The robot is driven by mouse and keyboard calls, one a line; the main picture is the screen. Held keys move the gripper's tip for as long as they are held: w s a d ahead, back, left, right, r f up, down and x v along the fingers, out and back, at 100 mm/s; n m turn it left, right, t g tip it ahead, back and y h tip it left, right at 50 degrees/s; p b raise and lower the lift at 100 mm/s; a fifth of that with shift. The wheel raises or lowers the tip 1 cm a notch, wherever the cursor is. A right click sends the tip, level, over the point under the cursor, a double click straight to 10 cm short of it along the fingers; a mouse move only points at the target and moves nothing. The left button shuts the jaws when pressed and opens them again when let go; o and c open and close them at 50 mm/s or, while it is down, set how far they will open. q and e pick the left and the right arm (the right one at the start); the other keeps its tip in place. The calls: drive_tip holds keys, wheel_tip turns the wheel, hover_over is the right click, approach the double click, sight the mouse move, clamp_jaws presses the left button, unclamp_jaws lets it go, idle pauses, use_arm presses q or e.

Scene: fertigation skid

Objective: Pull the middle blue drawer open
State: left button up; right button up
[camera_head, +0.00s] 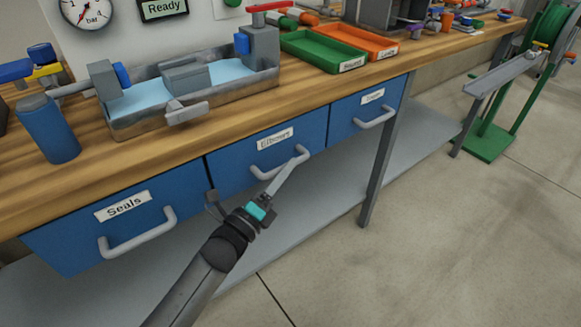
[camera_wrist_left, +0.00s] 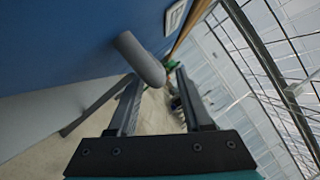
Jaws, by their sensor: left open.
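The middle blue drawer (camera_head: 232,163) is under the workbench, between two other blue drawers, and its front is flush with theirs. Its label appears to read "Elbows", partly blurred. Its grey bar handle (camera_head: 278,167) is partly hidden behind a finger of my left gripper (camera_head: 254,178). That gripper is open in front of the drawer, with its fingers to either side of part of the handle's span. In the left wrist view the grey handle (camera_wrist_left: 140,60) shows near the two open fingertips (camera_wrist_left: 158,75). I cannot tell whether they touch. My right gripper is not in view.
The "Seals" drawer (camera_head: 73,227) is at left and another blue drawer (camera_head: 345,121) at right. A grey shelf (camera_head: 310,200) runs below, with a bench leg (camera_head: 380,175) at right. A metal water tray (camera_head: 150,122) and green tray (camera_head: 322,53) sit on top. The floor in front is clear.

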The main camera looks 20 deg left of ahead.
use_arm(q)
drive_tip(key=shift+b+x, duration=0.3)
drive_tip(key=shift+x, duration=1.05)
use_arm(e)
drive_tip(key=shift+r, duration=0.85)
use_arm(q)
clamp_jaws()
